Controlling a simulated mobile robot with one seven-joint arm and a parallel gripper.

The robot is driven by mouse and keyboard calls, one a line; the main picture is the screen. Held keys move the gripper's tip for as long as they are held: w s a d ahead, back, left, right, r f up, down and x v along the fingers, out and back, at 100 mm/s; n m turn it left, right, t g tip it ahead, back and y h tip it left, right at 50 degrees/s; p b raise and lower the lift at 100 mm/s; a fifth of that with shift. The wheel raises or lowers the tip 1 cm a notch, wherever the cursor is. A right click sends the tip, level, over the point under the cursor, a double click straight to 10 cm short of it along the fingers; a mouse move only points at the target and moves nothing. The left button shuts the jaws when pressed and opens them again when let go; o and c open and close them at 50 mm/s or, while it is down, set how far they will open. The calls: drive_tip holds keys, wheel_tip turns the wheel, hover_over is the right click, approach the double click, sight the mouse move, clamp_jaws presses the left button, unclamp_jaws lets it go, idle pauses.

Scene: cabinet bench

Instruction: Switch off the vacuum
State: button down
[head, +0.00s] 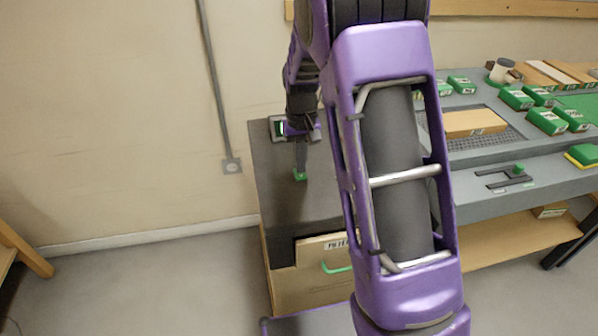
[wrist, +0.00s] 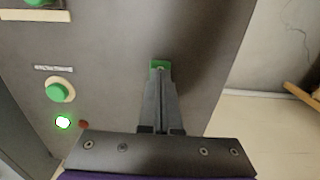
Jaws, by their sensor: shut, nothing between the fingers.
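A cabinet with a dark top (head: 285,205) stands left of the bench; its front has a panel lettered FILTER (head: 335,245). I take it for the vacuum. In the wrist view a dark surface (wrist: 110,50) carries a green round button (wrist: 60,90) in a pale ring, under a small white label too blurred to read. Beside it are a bright green lamp (wrist: 63,122) and a dull red lamp (wrist: 84,125). My gripper (head: 300,175) is shut and empty over the cabinet top, right of the button in the wrist view (wrist: 160,66). I cannot tell whether its green tips touch the surface.
Another green knob (wrist: 40,3) is cut off at the wrist view's top left. The FILTER panel has a green handle (head: 336,268). The bench (head: 480,205) at right holds several green boxes and a slotted plate with a green knob (head: 518,169).

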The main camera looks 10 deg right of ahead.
sight(301, 176)
drive_tip(key=shift+f, duration=0.9)
idle(0.3)
drive_tip(key=shift+r+p, duration=2.5)
drive_tip(key=shift+r, duration=1.05)
